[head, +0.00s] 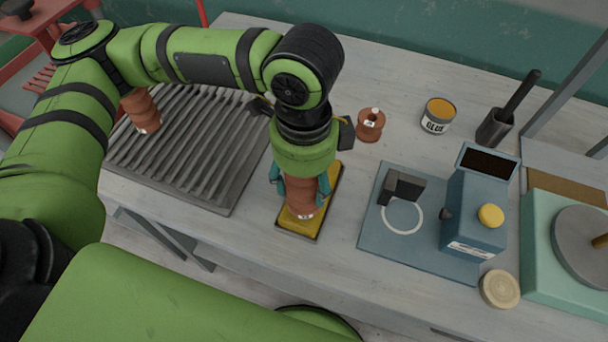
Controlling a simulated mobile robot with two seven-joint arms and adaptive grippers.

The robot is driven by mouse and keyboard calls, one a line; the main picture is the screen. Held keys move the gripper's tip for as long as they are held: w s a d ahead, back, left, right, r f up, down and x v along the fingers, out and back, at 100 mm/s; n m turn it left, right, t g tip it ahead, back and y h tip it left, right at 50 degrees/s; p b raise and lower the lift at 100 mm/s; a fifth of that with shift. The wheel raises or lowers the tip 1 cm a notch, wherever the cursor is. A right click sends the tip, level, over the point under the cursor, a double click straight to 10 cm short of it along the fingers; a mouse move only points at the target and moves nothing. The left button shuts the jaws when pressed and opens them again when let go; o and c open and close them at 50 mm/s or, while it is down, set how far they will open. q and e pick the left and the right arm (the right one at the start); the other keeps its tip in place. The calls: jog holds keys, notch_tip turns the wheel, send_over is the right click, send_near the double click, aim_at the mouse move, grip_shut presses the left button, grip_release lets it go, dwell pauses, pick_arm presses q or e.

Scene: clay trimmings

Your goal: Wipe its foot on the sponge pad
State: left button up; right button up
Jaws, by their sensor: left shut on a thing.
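My left gripper (302,186) points down at the middle of the workbench and is shut on a reddish-brown clay piece (303,196). The clay piece is upright, and the gripper hides much of it. Its lower end is over the yellow sponge pad (331,184), which lies in a dark-edged tray. I cannot tell whether the foot touches the pad or is just above it. My right gripper is not in view.
Another clay piece (143,112) stands on the ribbed grey rack (225,165) at left. A small brown spool-like piece (370,126), a glue can (437,117) and a dark tool holder (494,129) stand behind. A blue device (473,214) on a blue mat (376,232) is at right.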

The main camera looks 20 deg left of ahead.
pick_arm(q)
jog(key=shift+f, duration=0.5)
dwell(0.7)
jog(key=shift+w+d+p, duration=0.15)
jog(key=shift+w+p, duration=0.9)
jog(key=shift+w, duration=2.95)
jog(key=shift+s, duration=0.1)
